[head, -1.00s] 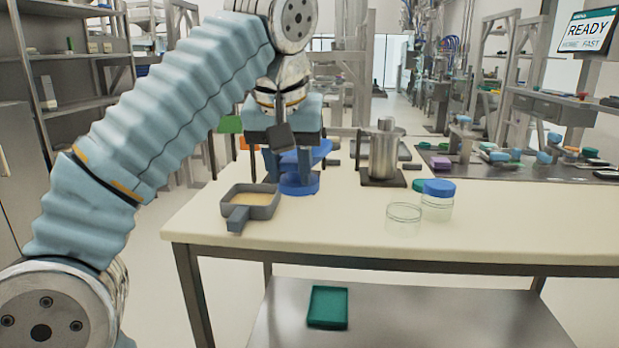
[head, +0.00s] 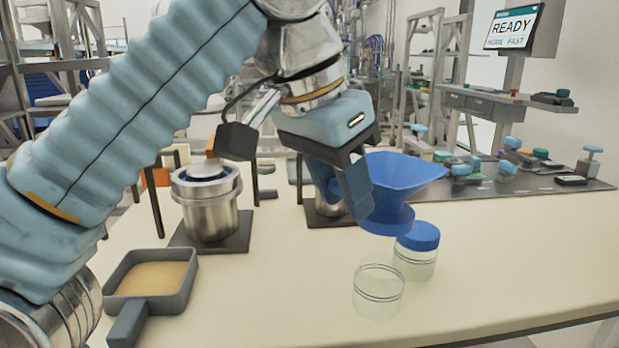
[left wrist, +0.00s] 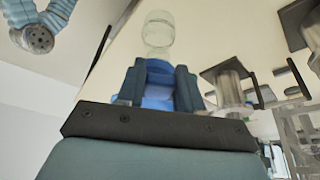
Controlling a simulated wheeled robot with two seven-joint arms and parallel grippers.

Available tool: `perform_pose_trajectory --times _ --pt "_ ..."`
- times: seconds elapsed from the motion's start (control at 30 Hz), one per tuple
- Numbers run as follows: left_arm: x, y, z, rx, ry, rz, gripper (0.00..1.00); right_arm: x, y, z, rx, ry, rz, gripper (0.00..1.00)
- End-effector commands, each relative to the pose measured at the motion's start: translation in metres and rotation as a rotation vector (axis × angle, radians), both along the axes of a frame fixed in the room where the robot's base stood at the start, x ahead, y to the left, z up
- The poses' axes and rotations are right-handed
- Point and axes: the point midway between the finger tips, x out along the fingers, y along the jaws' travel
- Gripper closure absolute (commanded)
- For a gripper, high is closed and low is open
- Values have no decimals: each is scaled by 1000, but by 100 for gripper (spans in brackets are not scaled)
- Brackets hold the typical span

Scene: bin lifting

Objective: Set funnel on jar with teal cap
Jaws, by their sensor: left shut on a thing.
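My left gripper (head: 350,190) is shut on the blue funnel (head: 405,180), holding it up above the table. The funnel also shows between the fingers in the left wrist view (left wrist: 158,97). An open clear jar (head: 378,293) stands on the table, below the funnel in the picture. A clear jar with a blue cap (head: 416,252) stands just behind it to the right, under the funnel's lower end in the picture. No teal-capped jar shows now; the funnel may hide it. Clear glass (left wrist: 158,30) shows beyond the fingers in the left wrist view.
A grey square pan with tan contents (head: 155,278) lies at the left of the table (head: 270,310). A steel pot on a dark base (head: 206,205) stands behind it. A dark panel with knobs (head: 500,190) is at the back right. The front right is clear.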

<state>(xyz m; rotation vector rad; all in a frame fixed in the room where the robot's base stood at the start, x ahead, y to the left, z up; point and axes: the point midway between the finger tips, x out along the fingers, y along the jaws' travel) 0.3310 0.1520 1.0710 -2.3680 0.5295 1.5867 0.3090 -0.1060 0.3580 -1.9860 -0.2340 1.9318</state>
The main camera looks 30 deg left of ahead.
Motion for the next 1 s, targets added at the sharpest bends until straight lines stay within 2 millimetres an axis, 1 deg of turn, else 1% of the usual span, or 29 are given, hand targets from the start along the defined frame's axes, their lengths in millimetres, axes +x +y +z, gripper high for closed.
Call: perform_pose_trajectory --times 0.17,0.3,0.33,0.4,0.6,0.8,1.0 --pt "-2 -2 -7 1 -2 -17 94 0 0 0 0 1 -1 0" --pt "-2 -2 -22 0 0 -13 94 0 0 -1 0 1 -1 0" --pt "-1 -2 -29 0 0 -14 94 0 0 -8 -1 1 -1 0" --pt "-1 -2 -38 0 0 -14 94 0 -1 -15 -1 1 -2 0" --pt "-1 -2 -54 -1 -2 -12 94 0 -1 -28 -3 0 -4 0" --pt "-1 -2 -61 0 -1 -13 94 0 -1 -33 -4 0 -6 0" --pt "-1 -2 -62 0 -1 -13 94 0 -1 -33 -4 0 -6 0"
